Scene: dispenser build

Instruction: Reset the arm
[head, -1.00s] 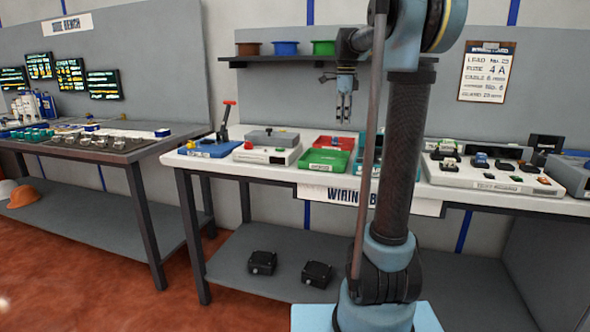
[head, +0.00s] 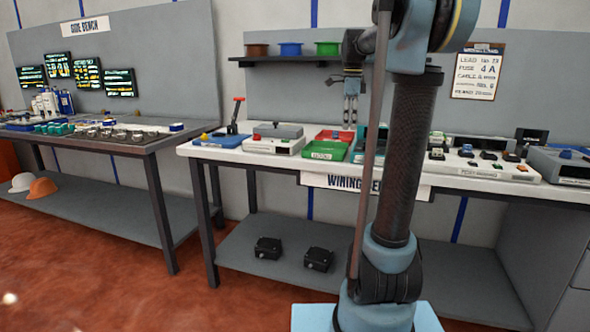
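My gripper (head: 351,112) hangs at the end of my arm, pointing down, above the trays on the wiring bench (head: 232,154). Two thin fingers show with what looks like a narrow gap between them. It is small in view, and I see nothing held. My arm's dark column rises at the right of centre and hides part of the bench. The gripper is clear of the bench top and below the level of the shelf (head: 290,60).
On the bench are a blue base with a red lever (head: 236,112), a green tray (head: 325,150), a red tray (head: 335,136) and a parts board (head: 480,168). Two black boxes (head: 268,248) lie on the lower shelf. The side bench (head: 150,145) stands left; red floor is clear in front.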

